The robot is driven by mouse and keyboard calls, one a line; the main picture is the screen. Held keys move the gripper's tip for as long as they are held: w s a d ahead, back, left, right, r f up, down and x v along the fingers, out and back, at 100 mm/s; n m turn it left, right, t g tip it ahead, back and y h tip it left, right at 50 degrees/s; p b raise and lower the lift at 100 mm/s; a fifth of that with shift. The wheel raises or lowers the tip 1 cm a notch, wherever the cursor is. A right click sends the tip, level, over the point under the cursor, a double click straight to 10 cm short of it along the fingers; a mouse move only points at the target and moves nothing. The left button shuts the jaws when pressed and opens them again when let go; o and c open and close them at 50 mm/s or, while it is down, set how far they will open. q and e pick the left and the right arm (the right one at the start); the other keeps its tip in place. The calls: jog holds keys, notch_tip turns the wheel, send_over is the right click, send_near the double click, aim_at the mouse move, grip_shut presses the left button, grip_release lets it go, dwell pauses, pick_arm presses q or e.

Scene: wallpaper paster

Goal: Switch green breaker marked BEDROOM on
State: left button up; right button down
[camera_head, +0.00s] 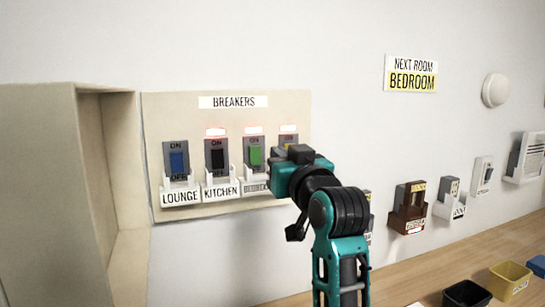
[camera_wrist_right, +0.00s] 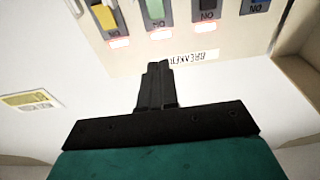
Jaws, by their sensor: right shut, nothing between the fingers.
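The green breaker (camera_head: 255,156) is third from the left on the beige breaker panel (camera_head: 180,115), above a label (camera_head: 256,188) partly covered by my gripper. ON shows above its switch; I cannot tell which way the switch is tipped. A red-outlined light (camera_head: 253,130) sits above it. My right gripper (camera_head: 300,178) is shut and empty, in front of the panel's right part, covering most of the fourth breaker. In the right wrist view its fingertips (camera_wrist_right: 157,66) lie by the BREAKERS sign, apart in the picture from the green switch (camera_wrist_right: 155,10). My left gripper is out of view.
The blue LOUNGE breaker (camera_head: 178,160) and black KITCHEN breaker (camera_head: 217,158) are left of the green one. A yellow switch (camera_wrist_right: 104,17) neighbours it. A beige cabinet side (camera_head: 100,180) stands left. A NEXT ROOM BEDROOM sign (camera_head: 411,74) and other switches are right, above a wooden counter (camera_head: 420,277).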

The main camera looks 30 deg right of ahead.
jog(key=shift+s+a+r, duration=0.1)
jog(key=shift+s+a, duration=0.05)
jog(key=shift+s, duration=0.35)
jog(key=shift+s+a+r, duration=0.1)
jog(key=shift+s, duration=0.35)
jog(key=shift+f, duration=0.1)
